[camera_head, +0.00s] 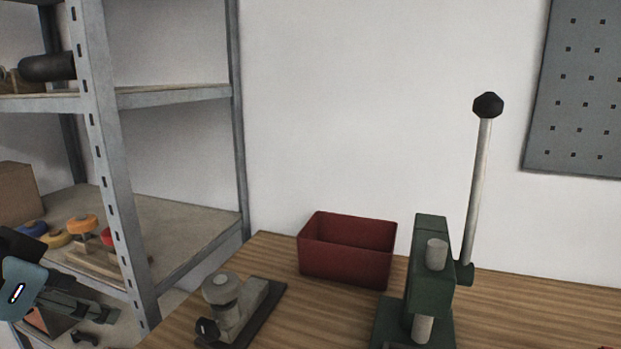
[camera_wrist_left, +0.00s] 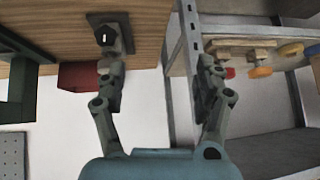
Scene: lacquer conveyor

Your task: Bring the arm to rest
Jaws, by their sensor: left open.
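My left gripper (camera_head: 98,324) is at the lower left of the head view, in front of the metal shelf's lower boards. In the left wrist view its two fingers (camera_wrist_left: 161,72) are spread wide with nothing between them. The near part of the left arm is cut off by the picture's edge. My right gripper shows in neither view.
The wooden bench (camera_head: 280,253) holds a red bin (camera_head: 346,266), a green lever press (camera_head: 428,262) and a small grey device (camera_head: 228,310). The shelf (camera_head: 106,140) stands left with coloured rolls (camera_head: 82,224) and a cardboard box (camera_head: 18,193). A pegboard (camera_head: 580,100) hangs right.

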